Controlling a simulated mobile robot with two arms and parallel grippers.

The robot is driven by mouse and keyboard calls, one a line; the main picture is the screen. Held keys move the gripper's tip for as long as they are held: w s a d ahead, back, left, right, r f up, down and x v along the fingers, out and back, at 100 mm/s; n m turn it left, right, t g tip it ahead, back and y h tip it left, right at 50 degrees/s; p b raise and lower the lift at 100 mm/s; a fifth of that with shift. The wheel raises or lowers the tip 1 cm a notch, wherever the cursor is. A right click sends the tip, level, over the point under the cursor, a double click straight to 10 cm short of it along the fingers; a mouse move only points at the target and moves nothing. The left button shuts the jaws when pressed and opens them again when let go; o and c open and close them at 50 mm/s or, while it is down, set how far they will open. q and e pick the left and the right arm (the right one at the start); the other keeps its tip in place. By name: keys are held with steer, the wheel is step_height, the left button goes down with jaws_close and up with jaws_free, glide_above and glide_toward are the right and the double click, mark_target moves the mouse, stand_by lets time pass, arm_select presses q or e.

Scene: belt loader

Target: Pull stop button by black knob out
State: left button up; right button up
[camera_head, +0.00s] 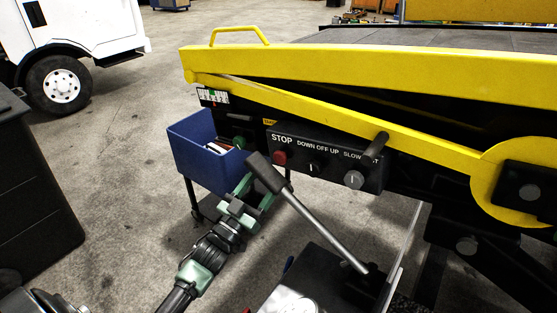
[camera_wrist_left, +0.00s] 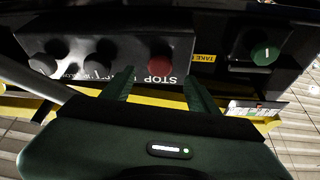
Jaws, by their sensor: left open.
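The black control panel (camera_head: 328,167) is on the side of the yellow-edged loader. Its red stop button (camera_head: 280,158) sits under the white STOP label; it also shows in the left wrist view (camera_wrist_left: 160,67), where the panel is upside down. Black knobs (camera_head: 314,168) stand beside it, under the DOWN OFF UP label and farther right. My left gripper (camera_head: 257,187) is open and empty, below and left of the red button. In the left wrist view, its green fingers point at the panel on either side of the STOP label, apart from the button. My right gripper is not in view.
A lever with a black grip (camera_head: 266,172) and silver rod stands close beside my left gripper. A blue bin (camera_head: 196,155) is behind it. A green knob (camera_wrist_left: 265,53) is near the red button. A black bar (camera_head: 376,146) juts out at the panel's right.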

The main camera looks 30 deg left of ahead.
mark_target(278, 160)
arm_select(q)
steer(key=x, duration=0.2)
steer(key=p+x, duration=0.1)
steer(key=x, duration=0.1)
steer(key=shift+s+r, duration=0.1)
steer(key=shift+r, duration=0.15)
steer(key=shift+w, duration=0.4)
steer(key=shift+w+d, duration=0.1)
steer(key=shift+w, duration=0.15)
jaws_close()
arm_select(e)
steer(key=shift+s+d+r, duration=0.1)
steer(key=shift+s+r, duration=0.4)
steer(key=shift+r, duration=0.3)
